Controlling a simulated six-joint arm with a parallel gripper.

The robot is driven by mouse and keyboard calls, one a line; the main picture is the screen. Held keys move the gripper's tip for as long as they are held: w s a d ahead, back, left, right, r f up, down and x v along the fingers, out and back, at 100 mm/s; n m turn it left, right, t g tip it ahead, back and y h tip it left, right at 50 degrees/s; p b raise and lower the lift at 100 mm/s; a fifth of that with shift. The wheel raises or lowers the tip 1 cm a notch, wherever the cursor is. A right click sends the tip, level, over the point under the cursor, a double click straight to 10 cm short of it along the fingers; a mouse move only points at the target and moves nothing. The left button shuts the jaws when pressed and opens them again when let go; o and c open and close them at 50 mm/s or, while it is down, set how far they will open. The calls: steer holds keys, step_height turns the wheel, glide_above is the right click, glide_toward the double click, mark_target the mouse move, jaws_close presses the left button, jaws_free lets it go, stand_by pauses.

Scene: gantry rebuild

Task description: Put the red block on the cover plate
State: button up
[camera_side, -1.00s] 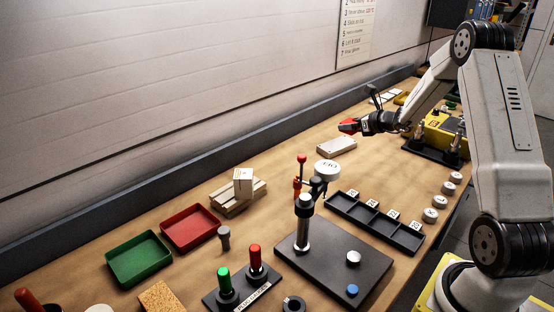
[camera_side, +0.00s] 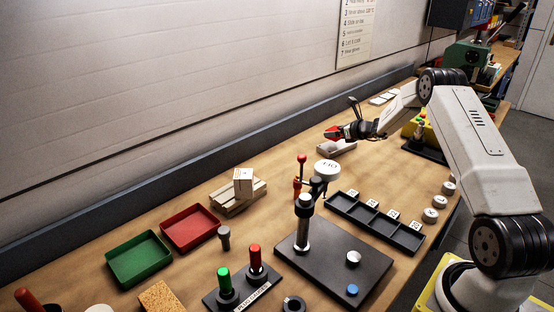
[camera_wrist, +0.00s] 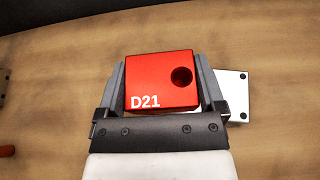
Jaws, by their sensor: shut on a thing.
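The red block (camera_wrist: 150,82) is marked D21 and has a dark round hole in its face in the wrist view. My gripper (camera_wrist: 160,85) is shut on it, one finger along each side. In the side view my gripper (camera_side: 343,132) holds the red block (camera_side: 333,133) out level at the back of the bench. The cover plate (camera_wrist: 234,95), a silver plate with small dark holes, lies below and behind the block, partly hidden by block and gripper. In the side view the cover plate (camera_side: 345,146) shows just under the gripper. I cannot tell whether block and plate touch.
A lever with a red knob (camera_side: 302,158) and a white round part (camera_side: 327,171) stand in front of the plate. A dark divided tray (camera_side: 376,222) lies to the right. A red tray (camera_side: 189,229) and a wooden stack (camera_side: 238,197) are farther left.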

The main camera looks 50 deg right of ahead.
mark_target(333, 146)
steer(key=shift+w+d+f, duration=0.1)
steer(key=shift+w+f, duration=0.05)
steer(key=shift+f, duration=0.05)
steer(key=shift+w+d+f, duration=0.1)
steer(key=shift+w+f, duration=0.1)
steer(key=shift+f, duration=1.55)
steer(key=shift+f, duration=0.1)
steer(key=o, duration=1.2)
steer(key=shift+f, duration=0.1)
steer(key=shift+r, duration=0.2)
steer(key=shift+s+r, duration=0.15)
steer(key=shift+s, duration=0.25)
steer(key=shift+v, duration=5.6)
